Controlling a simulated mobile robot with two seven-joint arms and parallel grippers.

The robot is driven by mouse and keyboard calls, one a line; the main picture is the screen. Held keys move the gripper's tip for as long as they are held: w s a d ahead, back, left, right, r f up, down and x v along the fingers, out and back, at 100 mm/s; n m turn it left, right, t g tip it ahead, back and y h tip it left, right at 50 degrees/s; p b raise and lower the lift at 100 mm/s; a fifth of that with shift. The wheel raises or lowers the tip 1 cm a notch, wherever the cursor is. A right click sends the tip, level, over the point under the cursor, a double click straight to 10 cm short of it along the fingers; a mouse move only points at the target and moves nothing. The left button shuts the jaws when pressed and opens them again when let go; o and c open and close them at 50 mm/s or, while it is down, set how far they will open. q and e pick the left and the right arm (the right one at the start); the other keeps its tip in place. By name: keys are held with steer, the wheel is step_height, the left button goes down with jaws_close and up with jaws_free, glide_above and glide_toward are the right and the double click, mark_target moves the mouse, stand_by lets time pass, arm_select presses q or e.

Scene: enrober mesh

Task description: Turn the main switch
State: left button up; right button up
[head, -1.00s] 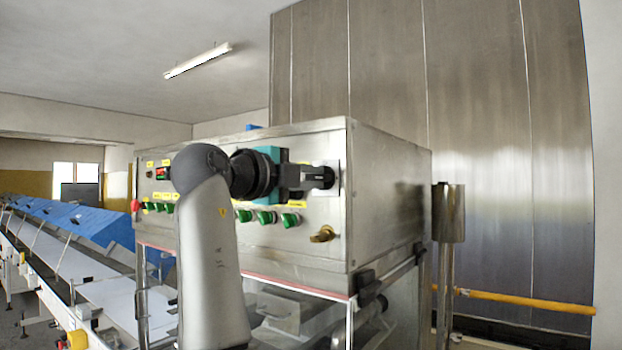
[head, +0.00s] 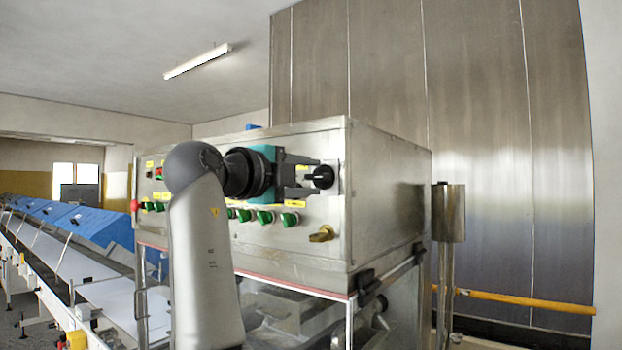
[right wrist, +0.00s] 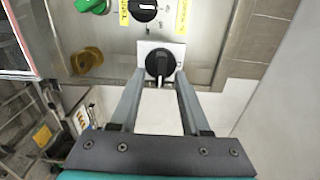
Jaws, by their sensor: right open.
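The main switch (head: 323,177) is a black rotary knob on a pale square plate, at the right end of the cabinet's front panel. It also shows in the right wrist view (right wrist: 160,62), with its handle bar pointing down in that picture. In the head view the bar looks roughly level. My right gripper (head: 308,180) is open, and its fingertips stop just left of the knob in the head view. In the right wrist view its two fingers (right wrist: 160,82) lie on either side of the handle's lower end, with nothing held. My left gripper is not in view.
A brass knob (head: 322,234) sits below the switch, and green knobs (head: 289,219) to its lower left. Another black knob (right wrist: 142,9) shows in the right wrist view. The steel cabinet (head: 390,190) stands before a metal wall. A conveyor (head: 90,270) with blue covers runs left.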

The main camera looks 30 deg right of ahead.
steer(key=b+v, duration=0.2)
steer(key=v, duration=1.2)
steer(key=shift+a, duration=0.2)
steer(key=shift+s, duration=0.1)
